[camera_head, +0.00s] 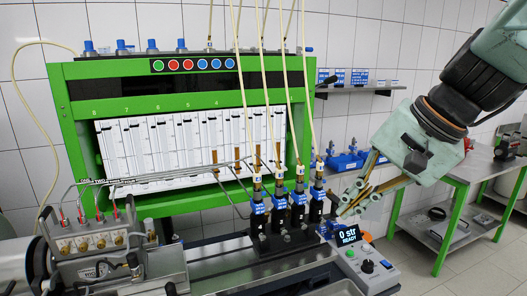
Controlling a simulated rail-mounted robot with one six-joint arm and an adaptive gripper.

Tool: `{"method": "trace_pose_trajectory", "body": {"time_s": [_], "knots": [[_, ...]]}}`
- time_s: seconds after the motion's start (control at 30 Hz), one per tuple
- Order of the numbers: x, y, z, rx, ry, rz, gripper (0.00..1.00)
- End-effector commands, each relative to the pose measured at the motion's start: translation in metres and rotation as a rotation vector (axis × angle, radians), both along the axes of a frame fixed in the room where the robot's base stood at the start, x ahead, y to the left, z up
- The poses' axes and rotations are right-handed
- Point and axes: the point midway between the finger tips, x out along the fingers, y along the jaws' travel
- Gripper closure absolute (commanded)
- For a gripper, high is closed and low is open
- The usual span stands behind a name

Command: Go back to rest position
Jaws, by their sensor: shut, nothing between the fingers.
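My gripper (352,199) is at the right, at the end of my pale green arm, which comes in from the upper right. It points down and left, with its fingers just right of the row of black injectors (284,212). Its fingers are shut and hold nothing. I cannot tell whether the fingertips touch the nearest injector.
The injectors stand upright on the bench (262,262), with hoses rising from them. A control box (366,266) reading "0 str READY" sits below my gripper. Behind stands the green test frame (68,115). The pump (95,243) is at left. A side table (447,224) is at right.

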Motion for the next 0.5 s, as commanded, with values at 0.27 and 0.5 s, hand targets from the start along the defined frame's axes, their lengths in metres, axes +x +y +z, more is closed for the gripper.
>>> {"method": "trace_pose_trajectory", "body": {"time_s": [0.27,0.5], "knots": [[-0.047,0.010,0.012,-0.086,-0.030,0.090,1.00],[-0.086,0.013,0.020,-0.165,-0.056,0.163,1.00]]}}
